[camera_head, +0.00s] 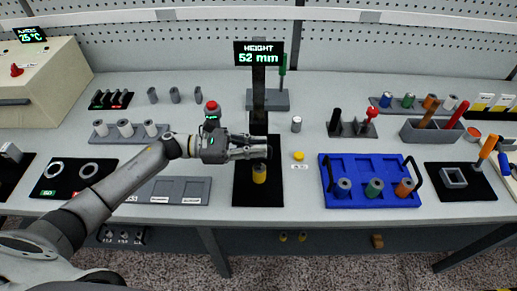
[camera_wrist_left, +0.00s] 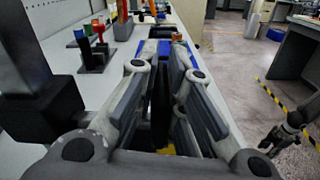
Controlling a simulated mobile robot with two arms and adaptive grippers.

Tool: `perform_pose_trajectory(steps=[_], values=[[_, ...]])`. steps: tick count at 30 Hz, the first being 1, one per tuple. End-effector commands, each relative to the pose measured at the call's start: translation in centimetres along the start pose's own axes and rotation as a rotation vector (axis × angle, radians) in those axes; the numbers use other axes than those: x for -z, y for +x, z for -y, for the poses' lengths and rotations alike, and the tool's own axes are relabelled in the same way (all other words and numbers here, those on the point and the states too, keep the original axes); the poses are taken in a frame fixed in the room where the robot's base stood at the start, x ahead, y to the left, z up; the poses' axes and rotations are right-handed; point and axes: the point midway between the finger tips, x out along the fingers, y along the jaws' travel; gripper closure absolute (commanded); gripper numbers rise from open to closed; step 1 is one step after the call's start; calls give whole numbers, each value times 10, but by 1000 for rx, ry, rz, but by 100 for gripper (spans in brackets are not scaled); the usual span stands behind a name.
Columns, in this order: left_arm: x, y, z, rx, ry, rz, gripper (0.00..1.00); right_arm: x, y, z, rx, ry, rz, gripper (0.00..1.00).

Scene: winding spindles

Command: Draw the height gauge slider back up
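The height gauge is a black column (camera_head: 259,92) on a black mat (camera_head: 244,192), with a display (camera_head: 259,53) reading 52 mm. A yellow-topped cylinder (camera_head: 259,174) stands on the mat below my left gripper (camera_head: 258,147). The gripper reaches in from the left at the lower part of the column. In the left wrist view its fingers (camera_wrist_left: 172,55) are close together around a thin dark part of the gauge slider (camera_wrist_left: 160,105). The column (camera_wrist_left: 22,60) rises at the left there. The fingers hide much of the slider in the head view.
A blue tray (camera_head: 331,203) with several spools stands right of the mat. A small yellow button (camera_head: 299,156) is between them. A grey tray (camera_head: 150,190) lies under my left forearm. Racks of spools stand behind.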

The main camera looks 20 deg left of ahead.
Motion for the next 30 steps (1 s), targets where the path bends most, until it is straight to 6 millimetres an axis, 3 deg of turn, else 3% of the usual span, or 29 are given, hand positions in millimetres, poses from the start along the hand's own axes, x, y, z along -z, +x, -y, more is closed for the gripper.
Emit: perform_pose_trajectory(steps=[8,30], values=[[0,0,0,-1,0,-3,100,0,-1,2,2,1,0,60],[-46,0,-10,-2,3,1,100,3,-20,4,5,0,-1,60]])
